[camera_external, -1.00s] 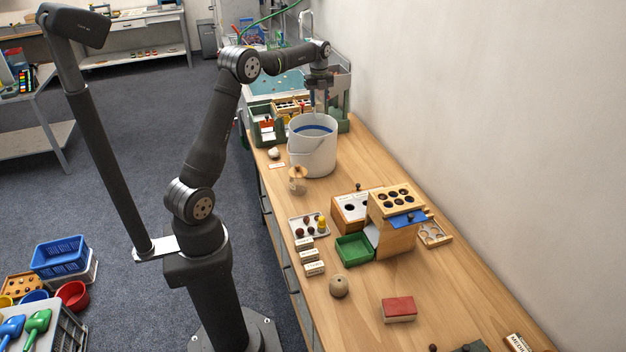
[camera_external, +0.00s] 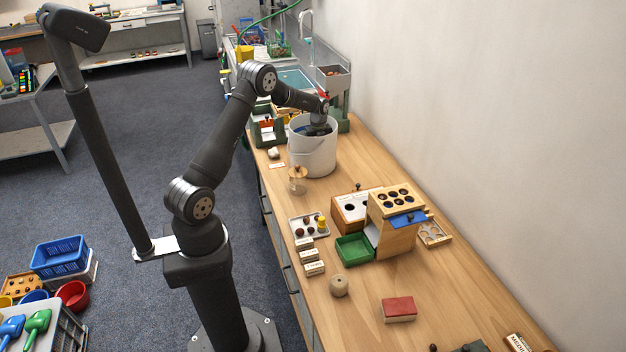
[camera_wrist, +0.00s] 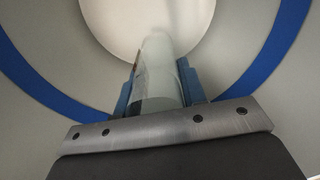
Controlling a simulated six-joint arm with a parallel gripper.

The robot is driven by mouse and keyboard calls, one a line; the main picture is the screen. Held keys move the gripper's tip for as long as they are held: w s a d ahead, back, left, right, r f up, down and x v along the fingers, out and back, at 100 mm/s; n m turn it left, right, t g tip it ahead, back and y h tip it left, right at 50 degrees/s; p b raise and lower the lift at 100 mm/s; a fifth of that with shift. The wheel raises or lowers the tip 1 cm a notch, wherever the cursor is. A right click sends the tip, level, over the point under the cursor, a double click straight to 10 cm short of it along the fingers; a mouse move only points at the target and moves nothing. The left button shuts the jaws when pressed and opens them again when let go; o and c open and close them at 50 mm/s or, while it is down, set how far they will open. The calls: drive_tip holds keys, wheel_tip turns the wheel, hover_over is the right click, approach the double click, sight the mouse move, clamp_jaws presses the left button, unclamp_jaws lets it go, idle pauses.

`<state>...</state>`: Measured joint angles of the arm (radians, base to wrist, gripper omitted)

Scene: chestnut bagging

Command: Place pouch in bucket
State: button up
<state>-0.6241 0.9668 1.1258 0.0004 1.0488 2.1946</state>
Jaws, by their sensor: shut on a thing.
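The white bucket (camera_external: 313,155) stands upright on the wooden bench, toward its far end. My gripper (camera_wrist: 158,85) is lowered into the bucket's mouth; the rim hides its fingers in the external view. In the wrist view the blue fingers are shut on the pouch (camera_wrist: 158,72), a pale, partly see-through upright shape. The bucket's pale inner wall with a blue band (camera_wrist: 40,95) surrounds it, and the round bottom (camera_wrist: 115,25) lies beyond. I cannot tell whether the pouch touches the bottom.
A green-framed box (camera_external: 266,128) stands close to the left of the bucket, and a hopper stand (camera_external: 335,85) is behind it.

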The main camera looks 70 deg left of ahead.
drive_tip(key=shift+f, duration=2.3)
drive_tip(key=shift+f, duration=0.15)
drive_tip(key=o, duration=0.9)
drive_tip(key=shift+o, duration=0.2)
wheel_tip(320, 180, up, 12)
drive_tip(key=shift+r, duration=0.2)
